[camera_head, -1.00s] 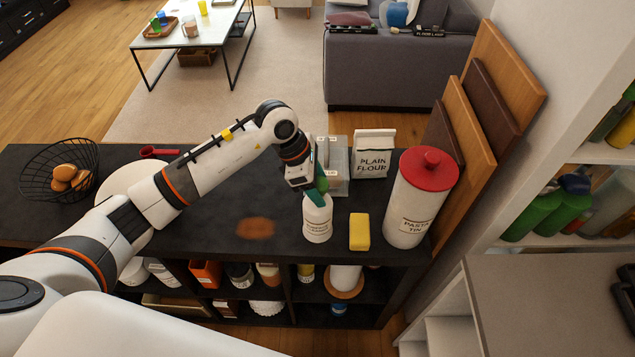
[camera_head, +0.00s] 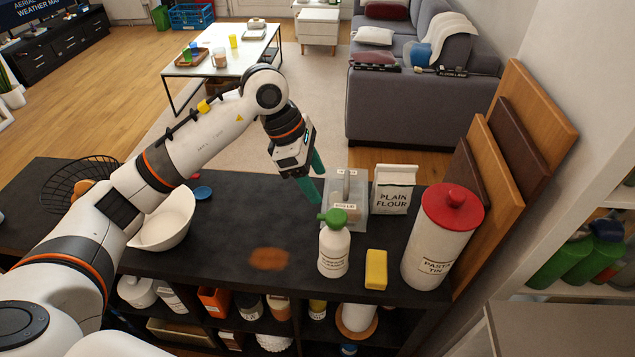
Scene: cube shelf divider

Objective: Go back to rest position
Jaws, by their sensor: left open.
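My left gripper (camera_head: 312,183) is open and empty, its green fingers pointing down above the dark shelf top (camera_head: 215,235). It is behind and slightly left of the white spray bottle with the green head (camera_head: 334,250), apart from it. The bottle stands upright near the front edge. My left arm comes in from the left and hides part of the shelf top. My right gripper is not in view.
A yellow sponge (camera_head: 376,270), a red-lidded pasta tin (camera_head: 440,240), a plain flour bag (camera_head: 393,190) and a clear container (camera_head: 357,212) stand close on the right. A white bowl (camera_head: 165,225) and wire basket (camera_head: 62,185) are left. Cutting boards (camera_head: 487,180) lean against the wall.

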